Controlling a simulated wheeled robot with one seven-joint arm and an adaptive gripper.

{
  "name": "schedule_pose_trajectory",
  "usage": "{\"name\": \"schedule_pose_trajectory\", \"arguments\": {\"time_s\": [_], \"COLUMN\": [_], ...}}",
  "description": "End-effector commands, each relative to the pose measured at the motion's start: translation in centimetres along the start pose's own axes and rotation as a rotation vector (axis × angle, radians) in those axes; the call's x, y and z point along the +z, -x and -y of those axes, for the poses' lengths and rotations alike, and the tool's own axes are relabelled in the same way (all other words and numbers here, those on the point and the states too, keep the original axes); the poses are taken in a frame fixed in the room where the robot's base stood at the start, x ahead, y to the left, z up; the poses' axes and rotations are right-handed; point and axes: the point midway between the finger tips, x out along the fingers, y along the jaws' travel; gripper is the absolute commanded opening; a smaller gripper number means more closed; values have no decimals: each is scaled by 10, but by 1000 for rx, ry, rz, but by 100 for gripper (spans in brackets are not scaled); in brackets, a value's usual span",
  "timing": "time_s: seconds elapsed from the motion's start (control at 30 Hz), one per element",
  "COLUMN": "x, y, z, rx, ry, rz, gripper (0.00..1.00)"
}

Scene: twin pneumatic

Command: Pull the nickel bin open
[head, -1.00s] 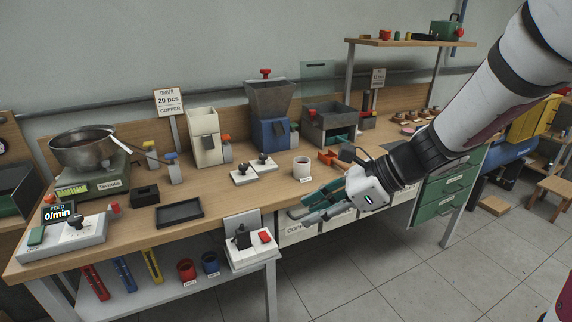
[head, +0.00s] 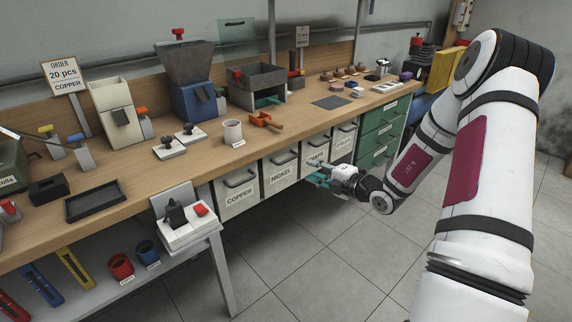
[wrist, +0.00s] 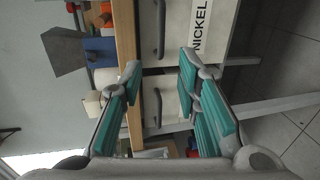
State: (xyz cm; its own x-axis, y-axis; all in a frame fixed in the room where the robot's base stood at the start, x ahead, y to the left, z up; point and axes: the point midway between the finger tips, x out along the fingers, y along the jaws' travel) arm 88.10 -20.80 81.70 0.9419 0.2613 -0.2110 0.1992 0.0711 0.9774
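The nickel bin (head: 291,182) is a pale bin with a dark bar handle, second from the left in the row under the workbench top. Its front is level with its neighbours. In the wrist view, turned on its side, the nickel bin (wrist: 208,45) is at the top, its handle (wrist: 160,28) beyond my fingertips. My gripper (wrist: 160,68) is open with green-padded fingers and nothing between them. In the head view my gripper (head: 319,179) hangs in front of the bin row, right of the NICKEL label, partly covering the third bin.
The copper bin (head: 237,206) is left of the nickel bin. Green drawers (head: 377,136) stand right of the row. The floor in front of the bins is clear.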

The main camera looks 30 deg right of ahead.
Motion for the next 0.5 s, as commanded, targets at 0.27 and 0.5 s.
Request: {"name": "schedule_pose_trajectory", "arguments": {"time_s": [0.27,0.5], "x": [3,2], "y": [-26,-73], "z": [3,4], "rx": [2,1], "ry": [-16,-15], "rz": [8,7], "gripper": [30,30]}}
